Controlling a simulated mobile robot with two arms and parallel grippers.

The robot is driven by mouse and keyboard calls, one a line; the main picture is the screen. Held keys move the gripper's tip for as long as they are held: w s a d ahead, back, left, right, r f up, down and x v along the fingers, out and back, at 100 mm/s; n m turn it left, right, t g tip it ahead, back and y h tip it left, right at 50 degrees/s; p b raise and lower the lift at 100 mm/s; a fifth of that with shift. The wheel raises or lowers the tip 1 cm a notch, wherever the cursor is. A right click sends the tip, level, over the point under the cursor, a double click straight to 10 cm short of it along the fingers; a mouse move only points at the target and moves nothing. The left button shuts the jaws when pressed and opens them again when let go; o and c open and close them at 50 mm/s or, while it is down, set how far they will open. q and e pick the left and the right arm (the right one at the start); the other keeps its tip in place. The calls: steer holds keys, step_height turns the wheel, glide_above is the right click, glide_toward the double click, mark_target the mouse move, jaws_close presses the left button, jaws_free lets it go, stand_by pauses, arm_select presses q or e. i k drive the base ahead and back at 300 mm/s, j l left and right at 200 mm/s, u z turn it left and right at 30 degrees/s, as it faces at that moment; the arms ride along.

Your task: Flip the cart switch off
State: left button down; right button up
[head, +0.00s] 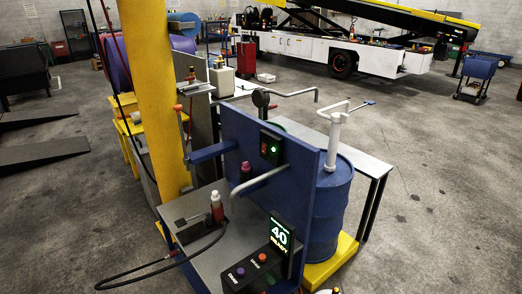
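A blue cart (237,130) with an upright panel stands in the middle of the head view. A small black switch box (271,148) is mounted on the panel's near face, above a bent grey handle (259,181). The box shows a small lit red and green part; the exact position of its switch is too small to tell. Neither of my grippers is in view.
A yellow post (150,90) stands just left of the cart, with a black hose (150,268) looping out at lower left. A blue drum (328,205) with a white pump stands right behind the panel. Bottles stand on the cart's grey shelf. Floor at right is open.

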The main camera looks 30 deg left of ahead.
mark_target(263, 146)
steer(key=i+j, duration=0.1)
steer(key=j, duration=1.2)
steer(key=i+j+z, duration=0.1)
steer(key=j, duration=0.5)
